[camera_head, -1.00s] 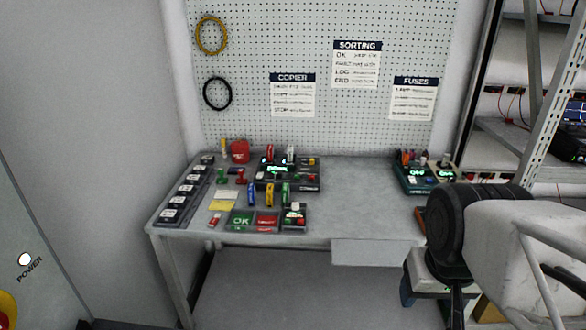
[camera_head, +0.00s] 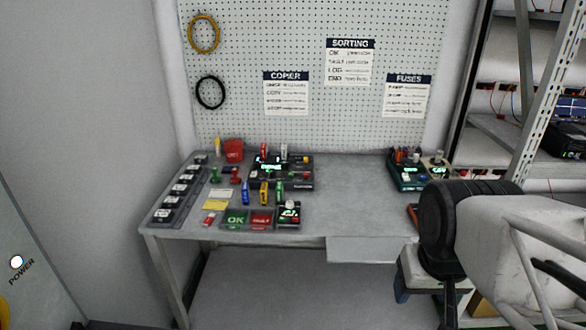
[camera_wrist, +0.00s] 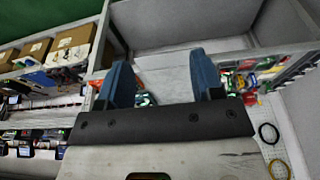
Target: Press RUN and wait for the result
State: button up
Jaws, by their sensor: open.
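No lettering that reads RUN is legible in either view. In the head view a dark device with a lit green display (camera_head: 268,165) stands at the back of the bench. A smaller dark unit with a green display (camera_head: 289,214) is near the front edge, beside the green OK tray (camera_head: 236,218) and the red tray (camera_head: 262,219). A teal-based unit with lit displays (camera_head: 407,174) stands at the right. My gripper (camera_wrist: 163,82) is open and empty in the wrist view, its blue fingers apart, away from the devices. My arm covers the lower right of the head view.
The grey bench (camera_head: 345,205) is bare between the devices and the right-hand unit. Dark blocks (camera_head: 180,187) line its left edge. Signs hang on the pegboard (camera_head: 300,130). A metal rack (camera_head: 535,100) stands at the right. The wrist view shows shelved cardboard boxes (camera_wrist: 72,40).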

jog(key=shift+c, duration=0.2)
grip_shut()
dwell(1.5)
